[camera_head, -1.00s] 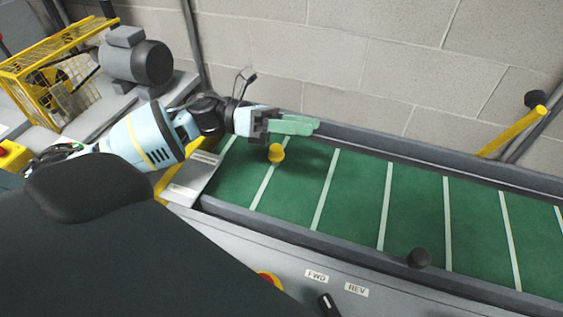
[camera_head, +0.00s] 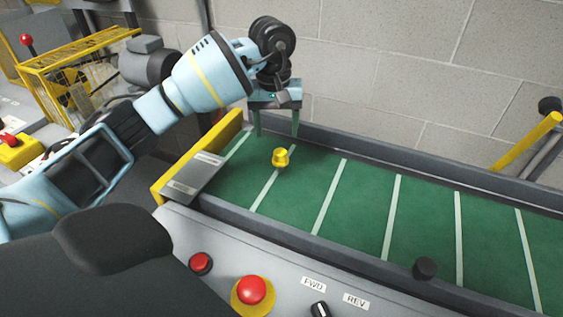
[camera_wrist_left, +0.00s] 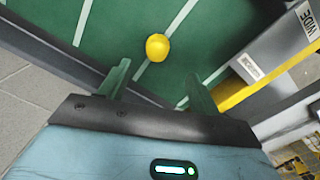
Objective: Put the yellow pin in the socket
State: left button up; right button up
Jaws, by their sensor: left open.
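The yellow pin (camera_head: 281,157) stands on the green conveyor belt near its left end, by a white cross line. It also shows in the left wrist view (camera_wrist_left: 157,47), seen from above as a rounded yellow head. My left gripper (camera_head: 277,136) is open, its two green fingers pointing down, just behind and above the pin. In the left wrist view the fingers (camera_wrist_left: 156,88) are spread apart with nothing between them, and the pin lies beyond their tips. I cannot make out a socket. My right gripper is in no view.
The belt (camera_head: 365,212) is ruled with white lines and edged by dark rails. A black knob (camera_head: 425,267) sits on the near rail. Red buttons (camera_head: 252,290) and a selector are on the front panel. A yellow-caged machine (camera_head: 75,82) stands at the left, a block wall behind.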

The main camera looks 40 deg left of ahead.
aim_at(280, 151)
pick_arm(q)
jog(key=shift+f, duration=1.35)
jog(key=f, duration=0.2)
jog(key=d+f, duration=0.1)
jog(key=f, duration=0.1)
jog(key=shift+f, duration=0.55)
jog(key=c, duration=1.1)
jog(key=shift+c, duration=0.2)
jog(key=shift+r, duration=0.1)
notch_tip(280, 151, up, 10)
jog(key=shift+f, duration=0.1)
